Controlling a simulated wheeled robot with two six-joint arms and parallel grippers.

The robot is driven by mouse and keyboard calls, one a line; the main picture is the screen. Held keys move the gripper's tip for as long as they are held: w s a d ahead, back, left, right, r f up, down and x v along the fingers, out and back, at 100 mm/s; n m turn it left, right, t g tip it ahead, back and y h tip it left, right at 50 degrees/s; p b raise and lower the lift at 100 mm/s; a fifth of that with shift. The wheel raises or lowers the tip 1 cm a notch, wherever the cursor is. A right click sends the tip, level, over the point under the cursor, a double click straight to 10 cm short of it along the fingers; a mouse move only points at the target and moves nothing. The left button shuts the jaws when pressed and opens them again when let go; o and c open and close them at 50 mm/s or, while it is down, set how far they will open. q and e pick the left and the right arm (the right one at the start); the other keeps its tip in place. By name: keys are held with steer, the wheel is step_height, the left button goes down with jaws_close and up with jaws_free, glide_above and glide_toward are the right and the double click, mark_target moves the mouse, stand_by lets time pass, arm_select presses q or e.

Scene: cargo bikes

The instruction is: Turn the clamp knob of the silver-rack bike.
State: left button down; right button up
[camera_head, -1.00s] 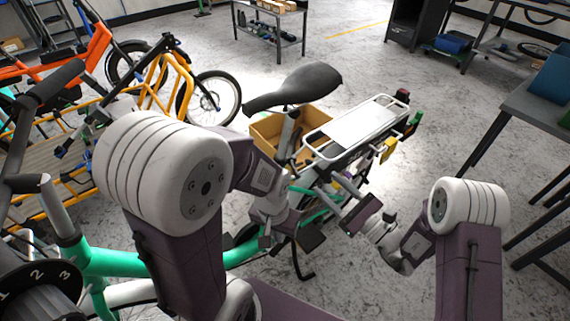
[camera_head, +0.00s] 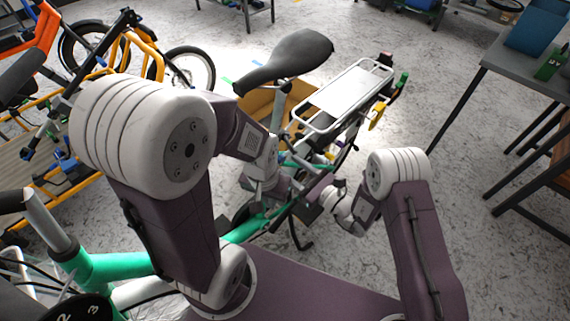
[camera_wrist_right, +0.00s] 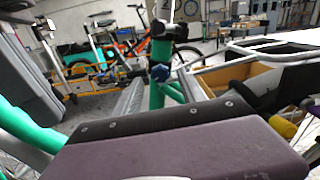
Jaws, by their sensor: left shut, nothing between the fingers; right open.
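The silver-rack bike has a green frame, a black saddle (camera_head: 292,58) and a silver rack (camera_head: 345,97). In the right wrist view its upright green tube (camera_wrist_right: 158,92) carries a dark collar at the top. A small blue knob (camera_wrist_right: 160,72), which looks like the clamp knob, sits on this tube just below the collar. I cannot make the knob out in the head view. My left gripper (camera_head: 284,207) is shut and empty, low beside the frame under the saddle. My right gripper (camera_head: 316,192) is open, close to the left one and to its right; nothing is held.
A tan box (camera_head: 262,104) sits behind the saddle post. A yellow-framed cargo bike (camera_head: 143,48) and an orange bike (camera_head: 40,38) stand at the left. A grey table (camera_head: 515,66) stands at the right. The floor between the rack and the table is clear.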

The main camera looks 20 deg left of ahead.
mark_target(281, 159)
steer(key=shift+x, duration=1.45)
jaws_close()
steer(key=shift+m, duration=0.3)
steer(key=m+p, duration=0.1)
steer(key=m, duration=0.2)
steer(key=shift+m+p, duration=0.45)
steer(key=shift+m, duration=1.15)
jaws_free()
steer(key=shift+d, duration=0.1)
